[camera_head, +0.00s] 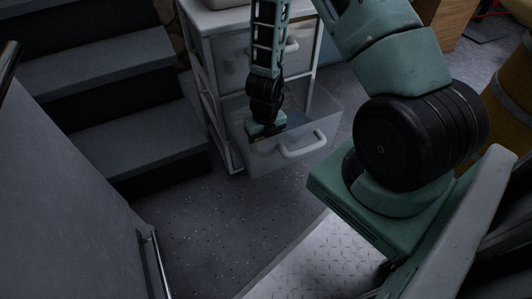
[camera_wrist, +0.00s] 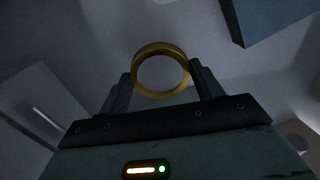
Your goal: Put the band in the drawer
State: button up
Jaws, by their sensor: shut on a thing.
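The band (camera_wrist: 139,86) is a yellow ring. It shows in the wrist view between the two fingers of my gripper (camera_wrist: 162,84), which is shut on it. In the head view my gripper (camera_head: 267,133) points down at the open, see-through drawer (camera_head: 318,133), inside or just above its opening. The drawer is pulled out from a white-framed unit and has a white handle on its front. The band cannot be made out in the head view, where the gripper and the drawer front hide it.
The white drawer unit (camera_head: 207,80) stands behind, with another closed drawer above the open one. Dark steps (camera_head: 95,57) rise at the left. A blue thing (camera_wrist: 265,17) shows at the upper right of the wrist view. Speckled floor (camera_head: 215,225) lies clear in front.

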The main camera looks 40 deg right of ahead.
jog(key=shift+f+b, duration=0.9)
jog(key=shift+f, duration=0.9)
jog(key=shift+f, duration=0.2)
jog(key=o, duration=1)
jog(key=shift+r, duration=0.2)
notch_tip(320, 180, up, 12)
jog(key=p, duration=0.8)
